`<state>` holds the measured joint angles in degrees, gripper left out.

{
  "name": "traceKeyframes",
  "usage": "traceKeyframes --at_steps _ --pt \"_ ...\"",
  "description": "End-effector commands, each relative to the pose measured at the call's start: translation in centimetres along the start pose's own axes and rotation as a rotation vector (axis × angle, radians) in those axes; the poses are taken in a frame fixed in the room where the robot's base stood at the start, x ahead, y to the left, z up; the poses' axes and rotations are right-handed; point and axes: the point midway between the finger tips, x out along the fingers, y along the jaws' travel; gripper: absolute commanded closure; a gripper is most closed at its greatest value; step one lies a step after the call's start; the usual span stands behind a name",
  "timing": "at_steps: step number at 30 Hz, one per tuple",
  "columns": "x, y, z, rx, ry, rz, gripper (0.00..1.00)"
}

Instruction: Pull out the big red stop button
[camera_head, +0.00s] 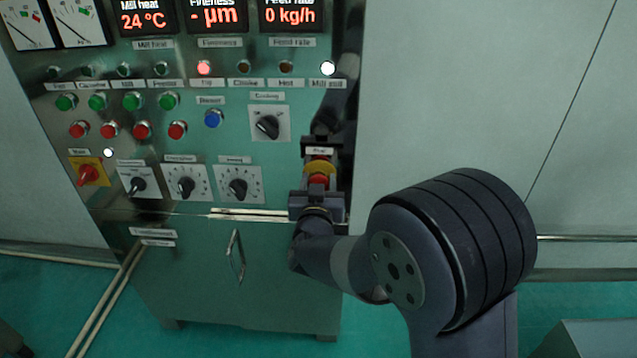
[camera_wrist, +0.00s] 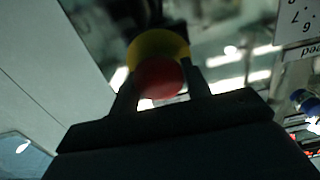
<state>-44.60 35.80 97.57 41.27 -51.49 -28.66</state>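The big red stop button (camera_head: 318,181) sits on a yellow collar (camera_head: 319,166) at the right side of the cabinet's control panel, under a small label. In the wrist view the red button (camera_wrist: 157,79) is in the middle, with the yellow collar (camera_wrist: 158,46) behind it. My gripper (camera_head: 318,190) is right at the button, reaching from below in the head view. In the wrist view its two fingers (camera_wrist: 161,88) stand apart, one on each side of the red cap. I see no clear grip on it; contact is hard to judge in the dim picture.
The metal panel (camera_head: 220,135) carries green, red and blue push buttons and several rotary knobs left of the stop button. A red-and-yellow main switch (camera_head: 88,174) is at the far left. A cabinet door handle (camera_head: 236,257) is below. The wall panels at right are bare.

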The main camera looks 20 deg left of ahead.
Motion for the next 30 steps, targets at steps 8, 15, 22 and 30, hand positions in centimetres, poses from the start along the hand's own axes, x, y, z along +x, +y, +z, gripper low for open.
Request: traceKeyframes --at_steps 8,15,22,30 --pt "0.0 0.0 0.0 0.000 0.000 0.000 0.85" --pt "-0.3 0.0 0.0 0.000 0.000 -0.001 0.97" --pt "-1.7 0.0 0.0 0.000 0.000 0.000 0.97" --pt "-1.7 0.0 0.1 -0.001 -0.002 0.000 0.47"
